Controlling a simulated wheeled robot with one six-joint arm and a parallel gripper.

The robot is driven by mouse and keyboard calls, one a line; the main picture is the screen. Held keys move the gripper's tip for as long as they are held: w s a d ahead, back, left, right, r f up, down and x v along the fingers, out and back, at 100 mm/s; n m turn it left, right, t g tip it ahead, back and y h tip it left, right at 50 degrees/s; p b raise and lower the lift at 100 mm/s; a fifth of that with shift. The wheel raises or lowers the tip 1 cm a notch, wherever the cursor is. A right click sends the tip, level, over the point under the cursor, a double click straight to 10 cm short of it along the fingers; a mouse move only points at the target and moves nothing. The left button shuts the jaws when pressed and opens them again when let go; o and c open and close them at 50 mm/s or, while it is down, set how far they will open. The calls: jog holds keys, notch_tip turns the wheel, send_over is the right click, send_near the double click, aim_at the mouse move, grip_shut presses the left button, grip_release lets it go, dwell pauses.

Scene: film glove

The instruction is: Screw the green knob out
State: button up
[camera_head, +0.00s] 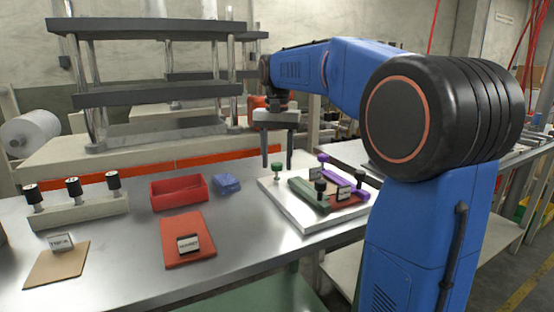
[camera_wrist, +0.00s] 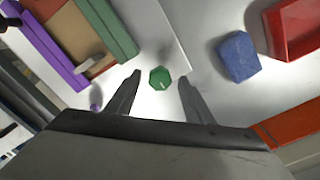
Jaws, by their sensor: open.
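The green knob (camera_head: 277,166) stands on a short stem near the back left corner of a white plate (camera_head: 292,207). In the wrist view the green knob (camera_wrist: 160,78) is seen from above as a small faceted shape. My gripper (camera_head: 277,160) is above the knob with its two fingers pointing down. In the wrist view my gripper (camera_wrist: 160,80) is open, with one finger on each side of the knob and a gap on both sides. I cannot tell how far the fingertips are above the plate.
Green and purple bars (camera_head: 312,192) with black knobs lie on the plate, right of the green knob. A blue block (camera_head: 227,184) and a red bin (camera_head: 180,194) stand to the left. A red mat (camera_head: 186,250) lies in front. A press (camera_head: 150,95) stands behind.

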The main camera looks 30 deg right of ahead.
jog(key=c, duration=1.1)
jog(key=shift+o, duration=0.2)
jog(key=shift+n, duration=0.4)
jog(key=n, duration=0.3)
jog(key=shift+n, duration=0.3)
jog(key=n, duration=0.9)
jog(key=shift+n, duration=2.3)
